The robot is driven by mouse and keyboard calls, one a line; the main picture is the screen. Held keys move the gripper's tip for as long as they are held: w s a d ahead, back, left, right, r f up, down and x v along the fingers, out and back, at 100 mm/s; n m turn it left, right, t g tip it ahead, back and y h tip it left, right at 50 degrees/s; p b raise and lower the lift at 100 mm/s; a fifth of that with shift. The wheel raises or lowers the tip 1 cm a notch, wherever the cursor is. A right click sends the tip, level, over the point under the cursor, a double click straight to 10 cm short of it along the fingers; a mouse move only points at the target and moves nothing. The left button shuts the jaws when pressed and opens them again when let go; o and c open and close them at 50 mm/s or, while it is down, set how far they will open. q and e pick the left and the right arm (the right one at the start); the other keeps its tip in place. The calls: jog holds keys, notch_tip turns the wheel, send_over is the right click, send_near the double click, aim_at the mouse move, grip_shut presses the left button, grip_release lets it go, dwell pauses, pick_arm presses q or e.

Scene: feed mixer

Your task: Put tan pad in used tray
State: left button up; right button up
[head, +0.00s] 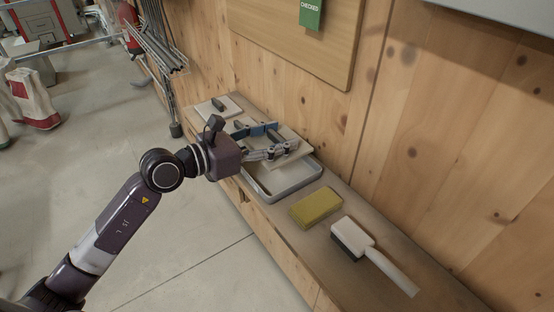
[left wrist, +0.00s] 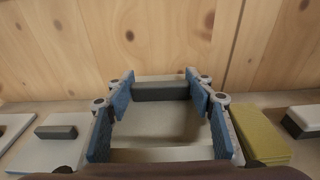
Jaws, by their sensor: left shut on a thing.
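The tan pad (head: 292,151) is between the fingers of my left gripper (head: 272,141). It lies over the far end of the grey rimmed used tray (head: 291,190), whose near part shows empty. I cannot tell whether pad and tray touch. In the left wrist view, the blue fingers of my left gripper (left wrist: 165,110) stand on both sides of the tan pad (left wrist: 158,122), and a dark grey block (left wrist: 160,91) shows at its far end. My right gripper is not in view.
A pad with a dark block (head: 218,105) lies at the shelf's far end, with another pad partly behind my gripper. A yellow sponge (head: 316,207) and a white-handled brush (head: 385,267) lie nearer. The wooden wall (head: 430,130) borders the shelf. A green CHECKED tag (head: 311,14) hangs above.

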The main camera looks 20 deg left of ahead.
pick_arm(q)
notch_tip(320, 180, down, 3)
jog(key=shift+f, duration=0.1)
notch_tip(320, 180, down, 4)
jog(key=shift+r+b, duration=0.1)
jog(key=shift+b, duration=0.35)
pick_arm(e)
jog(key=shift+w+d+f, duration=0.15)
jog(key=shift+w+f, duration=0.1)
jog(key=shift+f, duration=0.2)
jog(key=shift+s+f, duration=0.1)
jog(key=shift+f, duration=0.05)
pick_arm(q)
jog(key=o, duration=1.1)
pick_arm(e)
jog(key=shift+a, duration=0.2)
pick_arm(q)
jog(key=shift+a, duration=0.1)
